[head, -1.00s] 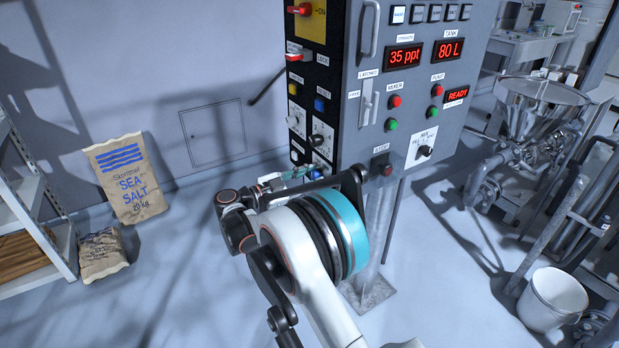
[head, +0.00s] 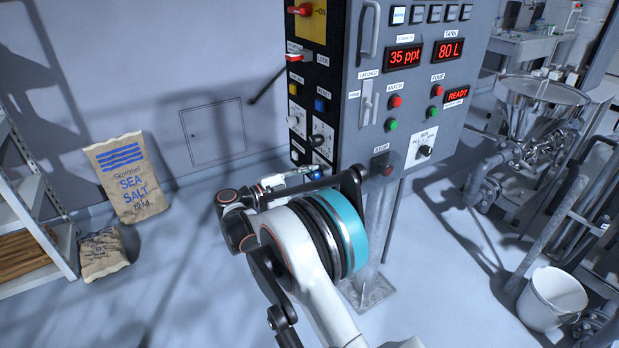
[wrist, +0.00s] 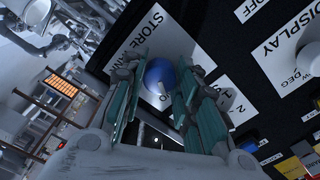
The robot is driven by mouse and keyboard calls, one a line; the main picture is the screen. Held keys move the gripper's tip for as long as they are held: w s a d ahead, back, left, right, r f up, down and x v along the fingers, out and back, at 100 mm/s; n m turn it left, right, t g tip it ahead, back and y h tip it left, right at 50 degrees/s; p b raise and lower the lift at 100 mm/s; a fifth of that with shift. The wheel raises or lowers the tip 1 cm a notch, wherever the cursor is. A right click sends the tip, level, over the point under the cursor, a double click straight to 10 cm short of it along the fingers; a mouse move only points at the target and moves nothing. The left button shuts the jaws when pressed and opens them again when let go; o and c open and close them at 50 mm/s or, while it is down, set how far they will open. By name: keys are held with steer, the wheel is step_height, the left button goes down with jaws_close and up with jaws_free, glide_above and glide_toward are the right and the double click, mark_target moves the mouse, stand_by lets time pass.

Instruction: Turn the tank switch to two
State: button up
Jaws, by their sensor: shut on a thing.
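The tank switch (wrist: 160,76) is a blue round knob on a white plate marked "STORE TANK" (wrist: 150,32), seen in the wrist view. My gripper (wrist: 160,84) is shut on the blue knob, one teal-padded finger on each side. I cannot tell which number the knob points to. In the head view my gripper (head: 308,175) reaches the low part of the cabinet's dark side, and my wrist partly hides it.
Beside the switch, a "DISPLAY" plate carries a white knob (wrist: 308,60). The grey cabinet (head: 345,125) has a stop button (head: 387,170) on its front. Salt bags (head: 128,178) stand on the left, and a white bucket (head: 550,300) stands on the right.

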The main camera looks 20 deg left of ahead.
stand_by(0.3)
steer(key=o, duration=1.1)
steer(key=shift+s+a, duration=0.1)
steer(key=v, duration=1.1)
steer(key=shift+s+a, duration=0.3)
